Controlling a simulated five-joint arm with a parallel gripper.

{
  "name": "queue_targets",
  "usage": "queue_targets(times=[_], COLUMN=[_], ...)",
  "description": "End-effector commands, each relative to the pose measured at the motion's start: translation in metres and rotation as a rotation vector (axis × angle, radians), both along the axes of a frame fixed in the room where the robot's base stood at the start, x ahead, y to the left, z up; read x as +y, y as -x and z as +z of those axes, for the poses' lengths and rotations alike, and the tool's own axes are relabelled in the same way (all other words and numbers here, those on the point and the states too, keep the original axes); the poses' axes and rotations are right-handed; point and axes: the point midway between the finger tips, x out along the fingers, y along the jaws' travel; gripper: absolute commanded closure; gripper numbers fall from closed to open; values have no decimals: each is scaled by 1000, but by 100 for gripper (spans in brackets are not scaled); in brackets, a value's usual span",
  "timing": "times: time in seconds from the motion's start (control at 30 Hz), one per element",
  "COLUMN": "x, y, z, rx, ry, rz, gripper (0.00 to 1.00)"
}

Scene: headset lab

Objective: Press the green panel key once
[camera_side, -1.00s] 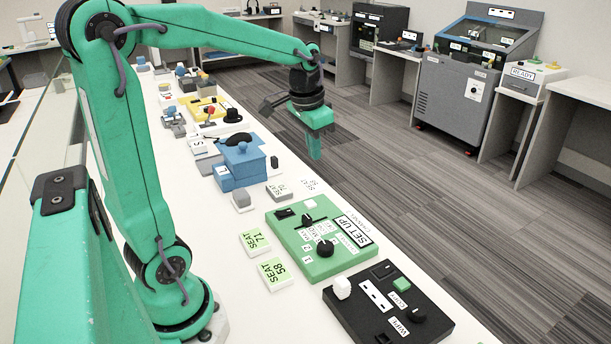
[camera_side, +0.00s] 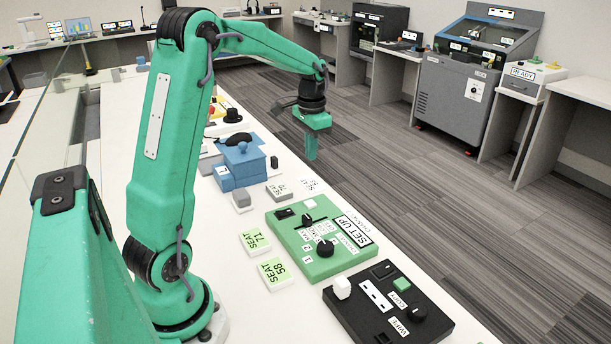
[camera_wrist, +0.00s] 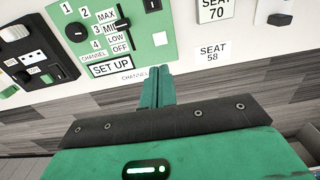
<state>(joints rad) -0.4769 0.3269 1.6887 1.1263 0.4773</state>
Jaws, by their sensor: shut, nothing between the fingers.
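The green panel (camera_side: 322,246) lies on the white bench, with a black knob, a black slider and a white key (camera_side: 310,203). In the wrist view the panel (camera_wrist: 142,50) is at the upper left, and its white key (camera_wrist: 160,38) is just above my fingertips in the picture. My gripper (camera_side: 311,157) is shut and empty, pointing down, raised and apart from both panels. It also shows in the wrist view (camera_wrist: 157,72).
Seat cards (camera_side: 255,241) lie beside the green panel. A blue box (camera_side: 240,165) with a knob stands farther back on the bench. Grey carpet (camera_side: 440,190) lies past the bench's right edge, with machines and tables beyond.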

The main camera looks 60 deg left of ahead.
Motion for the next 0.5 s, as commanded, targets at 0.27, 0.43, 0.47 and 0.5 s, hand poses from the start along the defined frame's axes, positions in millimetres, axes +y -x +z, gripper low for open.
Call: queue_targets(times=[0.27, 0.43, 0.47, 0.5], x=[0, 0, 0, 0], y=[0, 0, 0, 0], z=[0, -5, -7, -10], rx=[0, 1, 1, 2], ry=[0, 1, 1, 1], rz=[0, 0, 0, 0], gripper=[100, 100, 100, 100])
